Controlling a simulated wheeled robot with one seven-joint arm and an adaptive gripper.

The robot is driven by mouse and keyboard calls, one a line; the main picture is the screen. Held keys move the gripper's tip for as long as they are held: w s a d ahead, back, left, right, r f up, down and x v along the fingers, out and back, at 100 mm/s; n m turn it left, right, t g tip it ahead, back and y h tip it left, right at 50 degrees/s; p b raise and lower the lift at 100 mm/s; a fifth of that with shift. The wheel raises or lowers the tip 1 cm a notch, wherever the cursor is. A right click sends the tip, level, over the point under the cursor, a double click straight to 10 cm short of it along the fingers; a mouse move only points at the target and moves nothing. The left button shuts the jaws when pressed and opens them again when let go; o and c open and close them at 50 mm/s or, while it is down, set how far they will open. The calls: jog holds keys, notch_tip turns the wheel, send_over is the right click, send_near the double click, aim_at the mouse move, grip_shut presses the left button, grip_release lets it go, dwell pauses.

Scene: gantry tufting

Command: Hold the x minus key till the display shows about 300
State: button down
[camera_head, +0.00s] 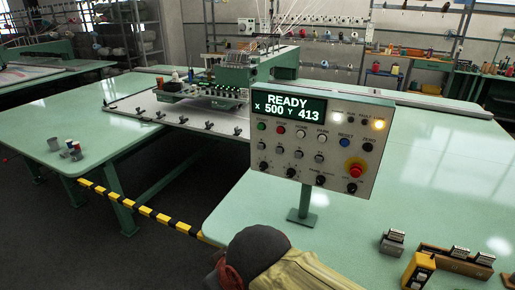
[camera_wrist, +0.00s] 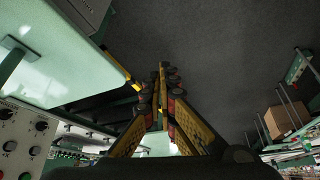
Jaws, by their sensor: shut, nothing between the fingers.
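The control panel (camera_head: 325,140) stands on a green post on the table, its face turned to me. Its display (camera_head: 288,105) reads READY, X 500, Y 413. My gripper (camera_wrist: 161,70) is shut and empty in the wrist view, over dark floor. Part of the panel (camera_wrist: 22,140) shows at that view's lower left, apart from the fingers. In the head view my arm shows at the bottom centre, and the fingertips are not visible.
A red stop button (camera_head: 355,169) sits at the panel's lower right. A yellow-black striped bar (camera_head: 140,209) runs between the green tables. A yellow device (camera_head: 418,270) and small counters (camera_head: 392,242) lie at the right. The tufting head (camera_head: 215,90) stands behind. Floor at left is open.

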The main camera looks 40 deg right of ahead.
aim_at(260, 146)
jog(key=w+d+r+n+t+h+b, duration=0.15)
jog(key=w+d+n+t, duration=0.35)
jog(key=w, duration=0.6)
jog(key=w+d+n+t+h, duration=0.1)
jog(key=w+d+n+h, duration=0.15)
jog(key=w+d, duration=0.65)
jog(key=w+d+n+t+h+b, duration=0.1)
jog(key=w+d+n+t+h, duration=0.1)
jog(key=d+n, duration=0.4)
jog(key=w+d+n+t+h+b, duration=0.1)
jog(key=w+d+n+t, duration=0.4)
jog(key=d, duration=0.6)
jog(key=shift+w+r+n+h, duration=0.2)
jog(key=shift+w+n+h, duration=0.15)
jog(key=shift+n+h, duration=0.25)
jog(key=shift+d, duration=0.15)
jog(key=w+d, duration=0.3)
jog(key=d, duration=0.5)
jog(key=shift+w, duration=0.2)
